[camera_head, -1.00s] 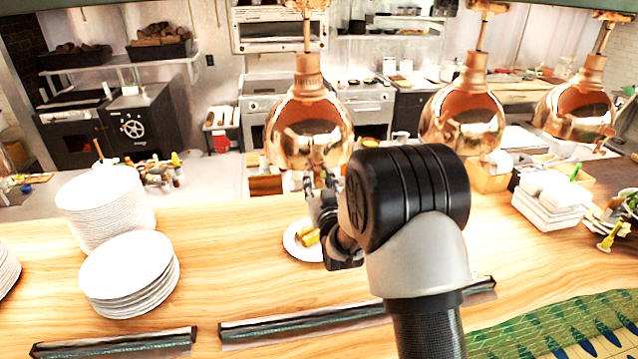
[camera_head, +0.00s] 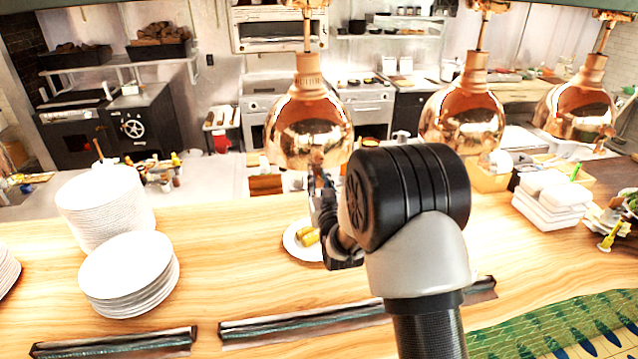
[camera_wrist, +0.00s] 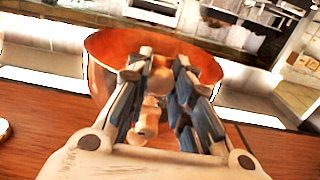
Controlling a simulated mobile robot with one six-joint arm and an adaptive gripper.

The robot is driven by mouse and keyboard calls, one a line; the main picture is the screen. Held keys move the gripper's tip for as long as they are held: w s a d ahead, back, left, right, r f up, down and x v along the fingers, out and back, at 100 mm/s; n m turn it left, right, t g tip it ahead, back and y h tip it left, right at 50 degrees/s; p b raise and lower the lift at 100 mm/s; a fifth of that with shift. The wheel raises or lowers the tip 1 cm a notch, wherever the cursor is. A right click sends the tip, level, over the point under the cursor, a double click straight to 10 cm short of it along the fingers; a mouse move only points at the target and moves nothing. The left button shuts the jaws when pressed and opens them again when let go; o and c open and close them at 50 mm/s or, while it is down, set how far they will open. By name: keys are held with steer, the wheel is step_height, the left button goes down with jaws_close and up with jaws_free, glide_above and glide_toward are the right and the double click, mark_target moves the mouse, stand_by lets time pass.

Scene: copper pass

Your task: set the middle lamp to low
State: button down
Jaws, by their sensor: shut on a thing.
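Three copper lamps hang in a row over the counter in the head view: the left lamp (camera_head: 310,125), the middle one (camera_head: 463,112) and the right one (camera_head: 578,108). My gripper (camera_head: 317,180) is at the underside of the left one, not the middle one in this picture. In the wrist view the open copper shade (camera_wrist: 103,48) lies just beyond my gripper (camera_wrist: 158,72). Its fingers are shut on a small pale copper knob (camera_wrist: 160,82) under the shade, partly hidden by them. The lamp's setting cannot be read.
A small plate (camera_head: 291,243) with yellow food sits on the counter below my gripper. Stacked white plates (camera_head: 130,270) stand at the left, white dishes (camera_head: 548,205) at the right. Dark bars (camera_head: 300,325) lie along the front. Bare wood (camera_head: 220,235) is free between.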

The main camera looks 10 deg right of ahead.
step_height(320, 180, down, 9)
steer(key=b, duration=0.9)
steer(key=shift+r, duration=0.1)
steer(key=c, duration=1.8)
jaws_free()
steer(key=o, duration=0.4)
steer(key=shift+r, duration=0.15)
steer(key=s, duration=1.2)
